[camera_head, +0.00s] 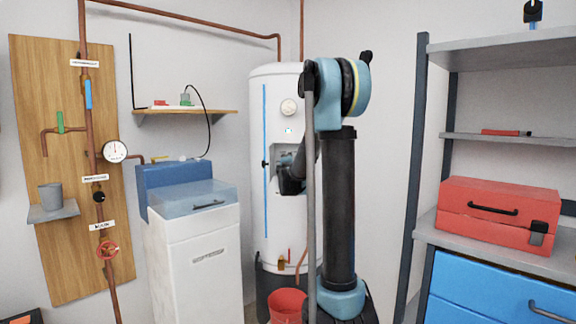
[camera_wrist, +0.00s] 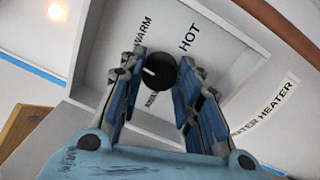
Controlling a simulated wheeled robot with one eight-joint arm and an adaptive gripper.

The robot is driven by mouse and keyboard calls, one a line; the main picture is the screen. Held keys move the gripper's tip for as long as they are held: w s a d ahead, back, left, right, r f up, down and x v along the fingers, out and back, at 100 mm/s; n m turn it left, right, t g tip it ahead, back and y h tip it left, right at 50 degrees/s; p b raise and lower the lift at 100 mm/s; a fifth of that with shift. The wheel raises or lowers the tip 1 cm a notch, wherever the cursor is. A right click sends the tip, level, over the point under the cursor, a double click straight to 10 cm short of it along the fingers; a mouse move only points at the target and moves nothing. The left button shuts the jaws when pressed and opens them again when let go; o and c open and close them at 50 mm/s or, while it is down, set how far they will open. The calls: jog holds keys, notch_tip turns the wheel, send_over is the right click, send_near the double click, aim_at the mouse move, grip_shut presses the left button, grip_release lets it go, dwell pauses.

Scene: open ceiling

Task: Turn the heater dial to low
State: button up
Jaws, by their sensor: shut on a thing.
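The water heater (camera_head: 262,220) is a tall white tank in the head view, behind my arm. In the wrist view, its dial (camera_wrist: 157,68) is a black round knob with a short white mark pointing left in the picture. My gripper (camera_wrist: 160,62) has one blue finger on each side of the dial and is shut on it. Labels WARM (camera_wrist: 143,32) and HOT (camera_wrist: 189,38) are on the panel around it. A third label (camera_wrist: 152,98) is partly hidden and unreadable. In the head view my gripper (camera_head: 290,180) is at the tank's recess, and the dial is hidden.
The recess frame (camera_wrist: 245,75) surrounds the panel closely. A red bucket (camera_head: 287,304) stands at the tank's foot. A white cabinet (camera_head: 195,250) stands left of the tank. A shelf with a red toolbox (camera_head: 500,210) is at the right.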

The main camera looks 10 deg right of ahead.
jog(key=n+y, duration=0.1)
jog(key=n, duration=0.8)
jog(key=shift+f, duration=0.1)
jog(key=shift+n, duration=0.4)
jog(key=o, duration=1.1)
jog(key=s, duration=0.8)
jog(key=s+a, duration=0.1)
jog(key=s, duration=0.3)
jog(key=shift+a+f, duration=0.1)
jog(key=shift+f, duration=0.2)
